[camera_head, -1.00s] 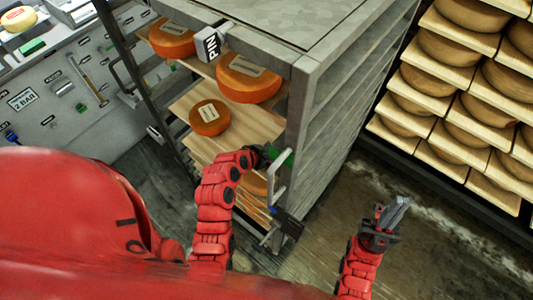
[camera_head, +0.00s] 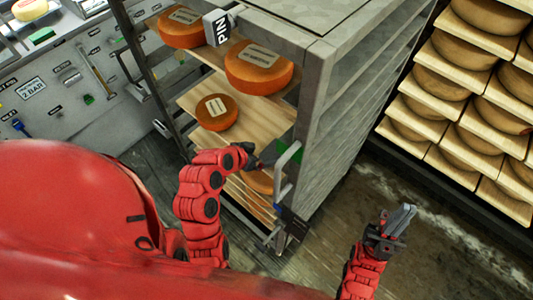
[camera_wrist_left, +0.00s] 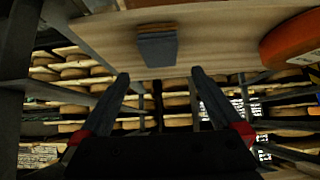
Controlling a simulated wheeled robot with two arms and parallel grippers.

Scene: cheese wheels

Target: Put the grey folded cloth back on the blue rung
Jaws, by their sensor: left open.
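My left gripper (camera_head: 264,159) is at the open front of the grey rack, beside its upright post. In the left wrist view its two fingers (camera_wrist_left: 158,88) are spread with nothing between them. Ahead of and above the fingertips, a grey-blue flat piece (camera_wrist_left: 157,50) with a brown strip along its top edge shows against a pale board; it looks like the folded cloth, but I cannot be sure. A small blue part (camera_head: 279,207) shows low by the post; I cannot tell whether it is the blue rung. My right gripper (camera_head: 394,224) is away from the rack, its fingers close together.
The rack (camera_head: 318,100) has wooden shelves with orange cheese wheels (camera_head: 259,68). A metal handle (camera_head: 286,165) and a green part (camera_head: 291,147) are close to my left gripper. More cheese shelves (camera_head: 465,105) stand at the right. The floor between is clear.

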